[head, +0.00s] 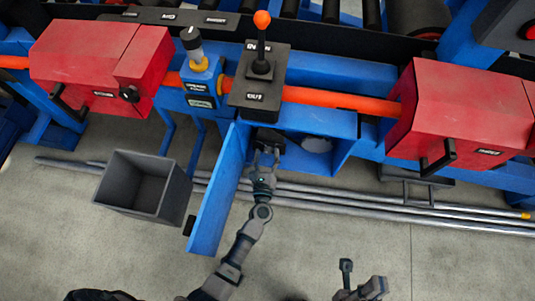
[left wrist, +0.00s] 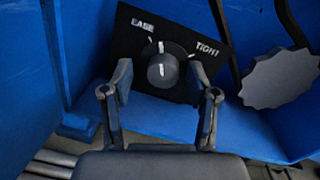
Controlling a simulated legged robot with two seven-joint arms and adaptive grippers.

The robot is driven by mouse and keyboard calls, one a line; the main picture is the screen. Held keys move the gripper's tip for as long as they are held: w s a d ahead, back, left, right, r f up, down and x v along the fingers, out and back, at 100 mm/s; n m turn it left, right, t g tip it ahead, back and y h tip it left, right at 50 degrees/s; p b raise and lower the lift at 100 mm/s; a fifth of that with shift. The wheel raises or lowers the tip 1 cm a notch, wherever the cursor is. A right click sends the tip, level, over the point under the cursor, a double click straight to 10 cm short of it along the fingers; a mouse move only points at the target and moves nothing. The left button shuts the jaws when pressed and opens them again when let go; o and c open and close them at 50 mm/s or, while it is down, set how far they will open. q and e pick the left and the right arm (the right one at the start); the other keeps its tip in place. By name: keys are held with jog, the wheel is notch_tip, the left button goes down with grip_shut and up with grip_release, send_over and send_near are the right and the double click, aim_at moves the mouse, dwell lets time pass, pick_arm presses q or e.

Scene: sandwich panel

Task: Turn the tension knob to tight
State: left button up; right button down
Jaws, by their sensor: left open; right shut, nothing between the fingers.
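The tension knob (left wrist: 163,70) is a round dark knob on a black plate (left wrist: 130,48) marked EASE at upper left and TIGHT at upper right. A white mark by the knob points up, between the two words. My left gripper (left wrist: 159,80) is open, with one finger on each side of the knob and gaps showing. In the head view my left gripper (head: 265,158) reaches into the open blue compartment, where the knob is too small or hidden to make out. My right gripper (head: 365,287) is shut and empty at the bottom, away from the panel.
The blue door (head: 217,190) hangs open left of my left arm. A grey bin (head: 146,185) stands on the floor further left. A grey disc (left wrist: 281,78) sits right of the plate. Red housings (head: 460,108), an orange-topped lever (head: 262,45) and metal rods (head: 400,213) are around.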

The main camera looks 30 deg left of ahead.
pick_arm(q)
jog(key=shift+d, duration=0.3)
grip_shut()
jog(key=shift+a, duration=0.1)
jog(key=m, duration=0.7)
jog(key=shift+m+t, duration=0.3)
jog(key=m+p, duration=0.1)
jog(key=m, duration=0.2)
jog(key=shift+m, duration=0.4)
jog(key=shift+m+h+p, duration=0.4)
jog(key=shift+m, duration=1.3)
jog(key=shift+f, duration=0.1)
